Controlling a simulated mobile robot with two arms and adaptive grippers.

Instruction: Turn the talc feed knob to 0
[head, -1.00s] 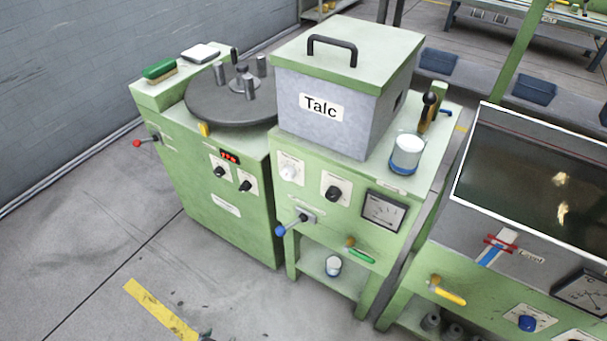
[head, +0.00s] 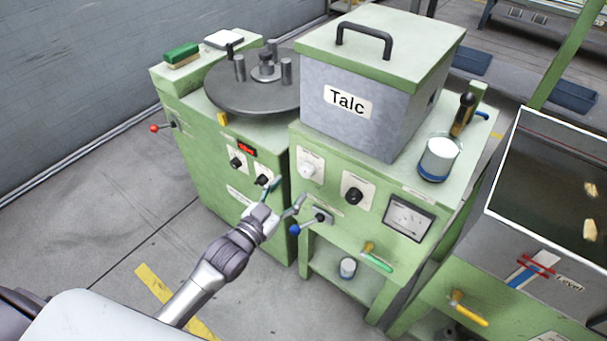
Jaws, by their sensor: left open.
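The talc machine's green front panel carries a white knob (head: 306,170) at its upper left and a black knob (head: 353,195) to the right of it. Their markings are too small to read, so I cannot tell which is the talc feed knob or its setting. The grey box labelled Talc (head: 350,110) stands on top. My left gripper (head: 283,198) is open and empty, below and left of the white knob and apart from it. Its fingers point up toward the panel and cover part of the neighbouring machine. My right gripper is not in view.
A lever with a blue ball (head: 295,230) sticks out just below my left gripper. A gauge (head: 409,217) and a green-handled valve (head: 377,260) are further right.

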